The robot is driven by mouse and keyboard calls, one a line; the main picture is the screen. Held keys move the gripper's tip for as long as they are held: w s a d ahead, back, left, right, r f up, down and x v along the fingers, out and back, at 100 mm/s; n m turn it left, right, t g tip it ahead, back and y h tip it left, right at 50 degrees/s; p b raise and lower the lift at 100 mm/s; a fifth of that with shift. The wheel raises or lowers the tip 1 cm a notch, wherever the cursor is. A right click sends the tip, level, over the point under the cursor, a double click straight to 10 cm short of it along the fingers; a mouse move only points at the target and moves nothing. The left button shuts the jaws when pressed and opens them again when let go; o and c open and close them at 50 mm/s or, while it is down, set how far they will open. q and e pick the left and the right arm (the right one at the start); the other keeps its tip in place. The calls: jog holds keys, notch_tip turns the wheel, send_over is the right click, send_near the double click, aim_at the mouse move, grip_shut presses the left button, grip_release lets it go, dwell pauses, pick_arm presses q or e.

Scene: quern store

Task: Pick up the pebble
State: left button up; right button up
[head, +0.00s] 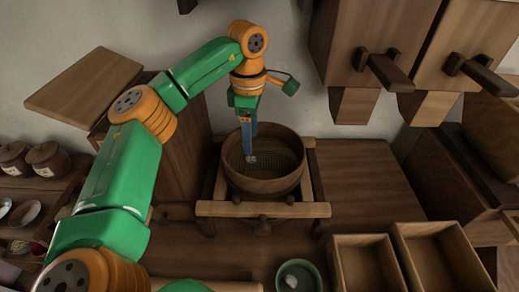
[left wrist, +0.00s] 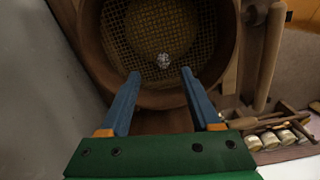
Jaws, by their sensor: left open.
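A small pale grey, speckled pebble (head: 252,158) lies on the mesh of a round wooden sieve (head: 265,187). In the left wrist view the pebble (left wrist: 163,60) sits on the mesh, just beyond and between my fingertips. My left gripper (head: 248,152) points down into the sieve from above, its blue fingers inside the rim. In the left wrist view its two fingers (left wrist: 160,74) are apart with nothing between them. I cannot tell how far above the mesh the tips are. My right gripper is not in view.
The sieve rests on a wooden frame (head: 262,209). A green bowl (head: 279,280) with a pale lump stands in front, beside two open wooden boxes (head: 338,268). Wooden hoppers with handles (head: 385,70) hang at upper right. The bench right of the sieve (head: 365,190) is clear.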

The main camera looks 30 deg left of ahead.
aim_at(251, 157)
pick_arm(q)
jog(key=f, duration=0.5)
jog(key=shift+s+d+f+p, duration=0.1)
jog(key=shift+s+f+p, duration=0.1)
jog(key=shift+s+p, duration=0.15)
jog(key=shift+w+f, duration=0.15)
grip_shut()
